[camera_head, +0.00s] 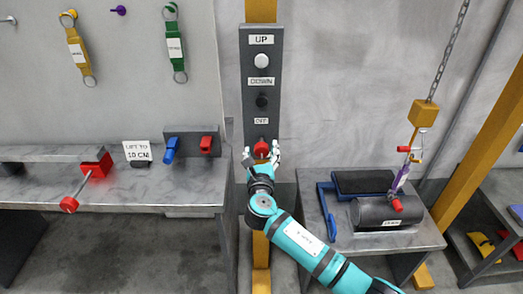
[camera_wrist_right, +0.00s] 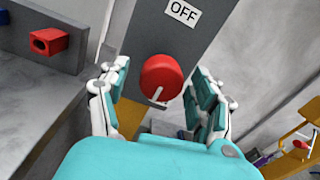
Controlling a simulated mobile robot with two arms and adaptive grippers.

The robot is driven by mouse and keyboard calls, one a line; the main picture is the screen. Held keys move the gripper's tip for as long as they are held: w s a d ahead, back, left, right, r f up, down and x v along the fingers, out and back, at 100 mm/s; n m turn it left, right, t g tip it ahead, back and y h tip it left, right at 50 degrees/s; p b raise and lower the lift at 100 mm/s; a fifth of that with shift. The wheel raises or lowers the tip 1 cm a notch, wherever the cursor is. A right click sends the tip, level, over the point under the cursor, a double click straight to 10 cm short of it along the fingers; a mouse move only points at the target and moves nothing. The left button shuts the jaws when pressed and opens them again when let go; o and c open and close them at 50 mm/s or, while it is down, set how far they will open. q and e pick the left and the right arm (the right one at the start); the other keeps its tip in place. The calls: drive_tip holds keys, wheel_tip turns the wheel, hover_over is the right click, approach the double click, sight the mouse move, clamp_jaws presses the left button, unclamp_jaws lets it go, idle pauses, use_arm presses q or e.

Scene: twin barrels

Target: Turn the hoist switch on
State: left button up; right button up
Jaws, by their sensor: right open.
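The hoist switch is a red round knob (camera_head: 261,149) at the bottom of a dark control panel (camera_head: 262,112) on a yellow post. An OFF label sits above the knob; a white button by UP and a black button by DOWN are higher up. In the right wrist view the red knob (camera_wrist_right: 161,77) shows a pale pointer line near its lower edge. My right gripper (camera_head: 261,158) is open in front of the panel, its fingers on either side of the knob. I cannot tell whether they touch it. My left gripper is not in view.
On the right, a table holds a dark barrel (camera_head: 375,213) below a hoist hook and chain (camera_head: 448,50).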

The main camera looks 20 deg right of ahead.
drive_tip(key=shift+w+d, duration=0.15)
drive_tip(key=shift+w, duration=0.15)
drive_tip(key=c, duration=1.2)
